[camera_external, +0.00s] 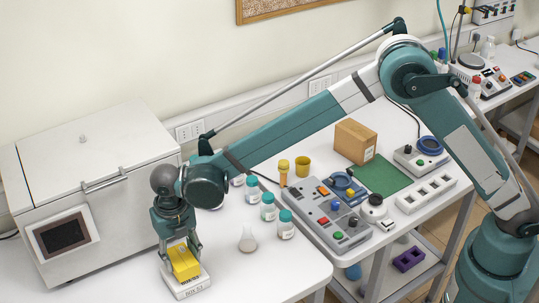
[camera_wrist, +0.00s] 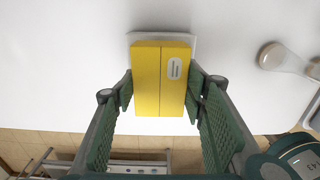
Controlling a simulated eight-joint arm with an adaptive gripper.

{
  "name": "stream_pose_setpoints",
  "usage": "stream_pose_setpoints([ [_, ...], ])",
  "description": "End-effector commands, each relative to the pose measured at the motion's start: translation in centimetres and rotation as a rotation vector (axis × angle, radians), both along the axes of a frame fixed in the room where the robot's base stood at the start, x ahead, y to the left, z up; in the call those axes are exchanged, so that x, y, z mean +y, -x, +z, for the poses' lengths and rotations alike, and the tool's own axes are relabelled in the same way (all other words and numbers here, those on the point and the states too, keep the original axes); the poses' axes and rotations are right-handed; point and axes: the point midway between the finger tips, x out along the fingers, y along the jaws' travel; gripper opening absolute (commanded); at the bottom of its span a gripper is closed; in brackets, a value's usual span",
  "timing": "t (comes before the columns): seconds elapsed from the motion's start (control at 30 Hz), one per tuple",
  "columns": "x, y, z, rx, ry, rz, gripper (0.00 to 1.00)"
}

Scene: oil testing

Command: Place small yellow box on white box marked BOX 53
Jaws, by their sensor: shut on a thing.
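The small yellow box (camera_external: 184,262) is between the fingers of my gripper (camera_external: 181,250) in the external view. My gripper is shut on it from both sides. The white box (camera_external: 189,284) with dark lettering on its front lies directly under the yellow box on the bench; the lettering is too small to read for certain. In the wrist view the yellow box (camera_wrist: 163,80) sits between the green finger pads (camera_wrist: 160,97), and a rim of the white box (camera_wrist: 145,37) shows behind it. I cannot tell whether the two boxes touch.
A white machine (camera_external: 100,190) with a dark screen stands on the left. A small flask (camera_external: 247,240) and several teal-capped jars (camera_external: 286,226) stand to the right. A grey control panel (camera_external: 325,215) lies farther right. The bench's front edge is close by.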

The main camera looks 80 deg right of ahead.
Motion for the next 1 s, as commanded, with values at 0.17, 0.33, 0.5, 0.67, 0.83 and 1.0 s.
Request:
stream_pose_setpoints([
  [0.17,0.0,0.0,-1.5,0.000,0.000,0.000,0.29],
  [0.33,0.0,0.0,-1.7,0.000,0.000,0.000,0.29],
  [0.5,0.0,0.0,-1.7,0.000,0.000,0.000,0.29],
  [0.67,0.0,0.0,-2.1,0.000,0.000,0.000,0.29],
  [0.83,0.0,0.0,-2.0,0.000,0.000,0.000,0.57],
  [1.0,0.0,0.0,-2.0,0.000,0.000,0.000,0.57],
])
